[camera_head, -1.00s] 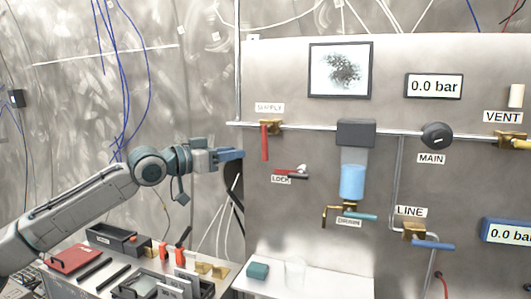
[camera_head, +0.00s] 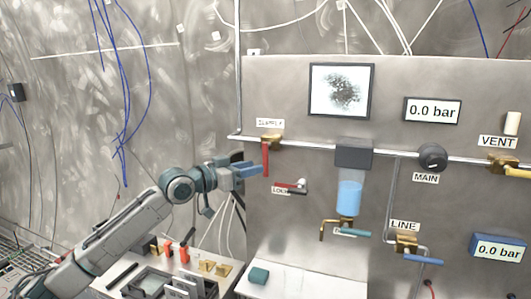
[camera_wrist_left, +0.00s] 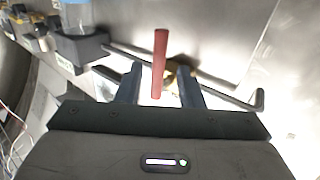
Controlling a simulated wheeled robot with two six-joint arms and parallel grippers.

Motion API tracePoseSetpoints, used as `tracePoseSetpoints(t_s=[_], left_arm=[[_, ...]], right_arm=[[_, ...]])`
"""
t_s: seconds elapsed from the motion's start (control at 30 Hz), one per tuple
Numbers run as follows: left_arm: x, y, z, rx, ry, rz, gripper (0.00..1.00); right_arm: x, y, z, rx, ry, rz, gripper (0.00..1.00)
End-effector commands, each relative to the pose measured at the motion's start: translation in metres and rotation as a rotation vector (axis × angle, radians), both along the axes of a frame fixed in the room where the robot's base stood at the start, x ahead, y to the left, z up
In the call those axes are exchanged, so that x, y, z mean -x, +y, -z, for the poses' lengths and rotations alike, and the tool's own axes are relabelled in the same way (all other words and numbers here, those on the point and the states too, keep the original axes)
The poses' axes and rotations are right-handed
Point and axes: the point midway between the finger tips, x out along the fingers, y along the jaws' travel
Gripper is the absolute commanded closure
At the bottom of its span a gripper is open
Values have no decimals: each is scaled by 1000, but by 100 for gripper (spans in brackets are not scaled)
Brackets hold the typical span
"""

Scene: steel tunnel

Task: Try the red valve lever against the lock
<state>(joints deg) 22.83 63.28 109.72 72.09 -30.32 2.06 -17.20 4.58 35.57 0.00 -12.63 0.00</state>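The red valve lever (camera_head: 266,159) hangs straight down from the brass supply valve (camera_head: 271,140) on the steel panel. In the left wrist view the red lever (camera_wrist_left: 160,62) shows in line with the gap between my fingers. My left gripper (camera_head: 257,170) is at the lever's lower part in the head view. Its two fingers (camera_wrist_left: 160,84) are apart, with space on both sides of the lever. I cannot tell whether either touches it. My right gripper is not in view.
A horizontal pipe (camera_head: 310,145) crosses the panel above the lock. A blue-filled bowl (camera_head: 349,196) and the drain valve (camera_head: 346,229) are to the right.

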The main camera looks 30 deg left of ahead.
Motion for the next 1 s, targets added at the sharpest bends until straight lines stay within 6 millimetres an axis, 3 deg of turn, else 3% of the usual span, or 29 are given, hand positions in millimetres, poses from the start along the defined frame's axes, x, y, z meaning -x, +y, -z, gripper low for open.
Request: tracePoseSetpoints(t_s=[0.03, 0.33, 0.6, 1.0], left_arm=[[-4, -3, -6, 5, 1, 2, 66], [-30, -12, -4, 5, 0, 2, 66], [-49, -18, -2, 3, -1, 0, 66], [-52, -20, 0, -1, 1, 0, 66]], right_arm=[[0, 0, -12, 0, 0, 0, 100], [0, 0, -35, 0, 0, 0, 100], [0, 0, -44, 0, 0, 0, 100], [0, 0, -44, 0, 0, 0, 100]])
